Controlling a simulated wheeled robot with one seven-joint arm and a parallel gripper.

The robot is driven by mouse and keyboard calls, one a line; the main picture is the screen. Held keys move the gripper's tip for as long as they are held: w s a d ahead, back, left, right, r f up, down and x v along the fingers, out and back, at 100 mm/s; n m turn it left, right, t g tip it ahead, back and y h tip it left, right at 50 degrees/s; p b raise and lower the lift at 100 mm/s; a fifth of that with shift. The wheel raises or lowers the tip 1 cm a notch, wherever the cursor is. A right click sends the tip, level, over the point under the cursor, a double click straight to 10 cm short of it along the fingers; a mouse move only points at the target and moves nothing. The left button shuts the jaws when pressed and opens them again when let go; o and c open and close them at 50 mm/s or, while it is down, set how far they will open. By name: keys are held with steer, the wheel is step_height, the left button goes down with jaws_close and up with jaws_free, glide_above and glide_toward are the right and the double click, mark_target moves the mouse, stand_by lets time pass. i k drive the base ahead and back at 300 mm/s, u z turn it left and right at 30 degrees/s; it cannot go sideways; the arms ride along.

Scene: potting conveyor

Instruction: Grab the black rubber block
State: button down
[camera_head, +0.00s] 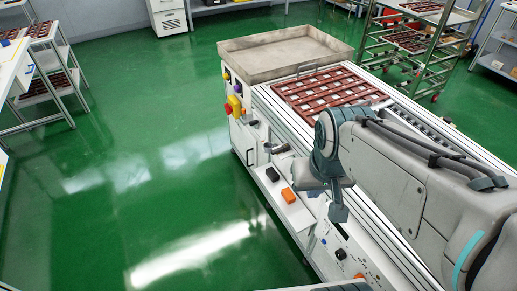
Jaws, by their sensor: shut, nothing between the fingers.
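A small black block (272,174) lies on the white side ledge of the conveyor machine, just behind an orange block (288,195). It looks like the black rubber block, though it is small in this view. My gripper (338,213) points down at the end of my arm, in front of the machine's side. It is to the right of the black block and nearer the camera, apart from it. It is shut and holds nothing. Its fingertips are too small to make out in detail.
A reddish-brown grid tray (321,91) lies on the conveyor. A large beige tray (284,68) stands at its far end. A black knob-like part (340,254) sits on the machine's lower front. Metal rack carts stand at back right and left. The green floor (150,190) at left is clear.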

mark_target(274, 176)
steer(key=k, duration=0.65)
steer(key=u, duration=0.75)
steer(key=i, duration=0.75)
steer(key=u, duration=0.55)
steer(key=i, duration=0.8)
steer(key=z, duration=0.85)
steer(key=i, duration=0.5)
steer(key=z, duration=0.45)
